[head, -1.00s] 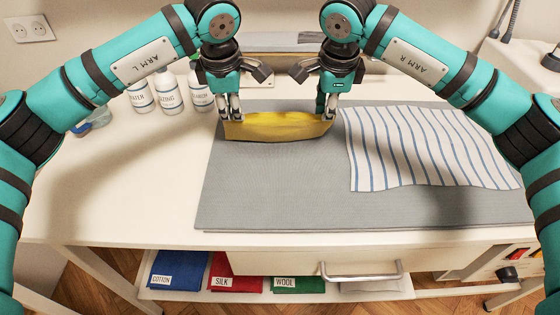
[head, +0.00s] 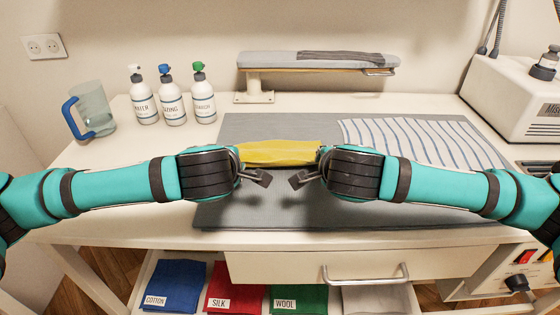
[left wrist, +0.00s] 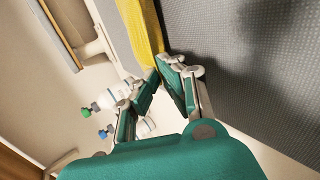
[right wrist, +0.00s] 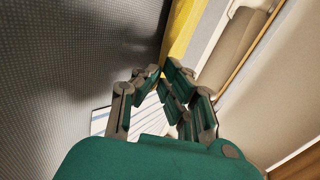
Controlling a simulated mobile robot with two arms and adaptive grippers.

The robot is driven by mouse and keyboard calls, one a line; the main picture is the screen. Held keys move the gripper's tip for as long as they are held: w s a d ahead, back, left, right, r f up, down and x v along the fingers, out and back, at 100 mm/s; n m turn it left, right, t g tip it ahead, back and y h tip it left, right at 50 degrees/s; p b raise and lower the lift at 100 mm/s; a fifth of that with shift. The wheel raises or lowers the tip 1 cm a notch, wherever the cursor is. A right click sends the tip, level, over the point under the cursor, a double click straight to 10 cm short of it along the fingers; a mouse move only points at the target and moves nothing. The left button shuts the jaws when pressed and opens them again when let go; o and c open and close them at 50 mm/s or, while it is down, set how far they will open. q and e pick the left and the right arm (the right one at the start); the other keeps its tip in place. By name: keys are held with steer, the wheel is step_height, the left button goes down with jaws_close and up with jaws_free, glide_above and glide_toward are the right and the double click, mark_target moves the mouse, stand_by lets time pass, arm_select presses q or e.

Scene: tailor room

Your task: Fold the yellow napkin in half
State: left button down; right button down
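The yellow napkin (head: 280,153) is bunched into a narrow band over the middle of the grey mat (head: 255,210) in the head view. It also shows as a yellow strip in the left wrist view (left wrist: 148,35) and the right wrist view (right wrist: 180,30). My left gripper (left wrist: 160,70) is shut on the napkin's left end, and my right gripper (right wrist: 160,68) on its right end. In the head view my wrists hide the fingertips and both ends of the napkin. The napkin's underside and layers cannot be seen.
A blue-striped white cloth (head: 420,140) lies on the mat's right part. Several bottles (head: 172,100) and a jug (head: 92,110) stand at the back left. A small ironing board (head: 330,60) is behind the mat. A white machine (head: 510,95) stands at the right.

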arm_select(q)
steer(key=shift+s, duration=0.25)
arm_select(e)
steer(key=shift+s, duration=0.25)
arm_select(q)
steer(key=shift+w, duration=0.1)
arm_select(e)
steer(key=shift+w+f, duration=0.1)
arm_select(q)
steer(key=c, duration=1.9)
jaws_free()
arm_select(e)
steer(key=c, duration=1.9)
jaws_free()
arm_select(q)
steer(key=o, duration=0.7)
arm_select(e)
steer(key=o, duration=0.7)
